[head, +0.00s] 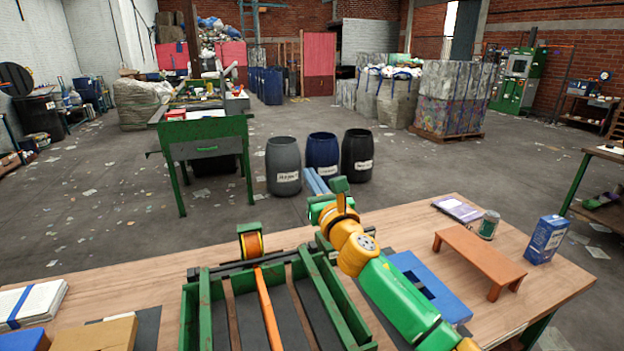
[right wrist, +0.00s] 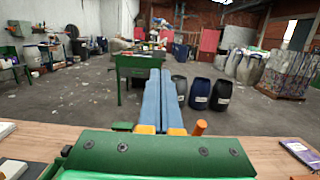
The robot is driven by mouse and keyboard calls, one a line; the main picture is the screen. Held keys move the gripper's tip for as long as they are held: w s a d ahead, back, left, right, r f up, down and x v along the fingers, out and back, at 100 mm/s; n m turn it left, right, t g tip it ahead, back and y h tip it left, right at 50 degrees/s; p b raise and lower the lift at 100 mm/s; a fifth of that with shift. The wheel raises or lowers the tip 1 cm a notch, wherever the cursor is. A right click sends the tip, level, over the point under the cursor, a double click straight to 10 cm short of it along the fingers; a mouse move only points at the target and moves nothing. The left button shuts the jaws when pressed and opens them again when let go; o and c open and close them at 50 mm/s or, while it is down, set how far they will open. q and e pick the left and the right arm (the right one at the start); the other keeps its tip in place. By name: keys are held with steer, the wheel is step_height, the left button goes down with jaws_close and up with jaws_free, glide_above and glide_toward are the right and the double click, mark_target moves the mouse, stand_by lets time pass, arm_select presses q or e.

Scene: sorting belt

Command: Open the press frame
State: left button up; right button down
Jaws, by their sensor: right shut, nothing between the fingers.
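The press frame (head: 189,322) is green, with dark slats between its bars, and stands at the near middle of the table in the head view. An orange strap (head: 268,308) runs along it from a yellow-orange reel (head: 250,243) at its back. Its near end is cut off by the picture's edge, and I cannot tell whether it is latched. My right gripper (head: 313,181) is beyond the frame's back right corner, pointing away from it. Its blue fingers are shut together and empty, as the right wrist view (right wrist: 164,98) shows too. My left gripper is not in view.
Right of the frame lie a blue holder (head: 428,285), an orange stand (head: 480,256), a can (head: 489,225), a blue box (head: 546,239) and a purple pad (head: 457,208). Papers (head: 33,303) lie left. Barrels (head: 283,166) stand on the floor beyond the table.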

steer(key=shift+w+f, duration=0.15)
steer(key=shift+w, duration=0.1)
steer(key=shift+s, duration=0.15)
stand_by(0.3)
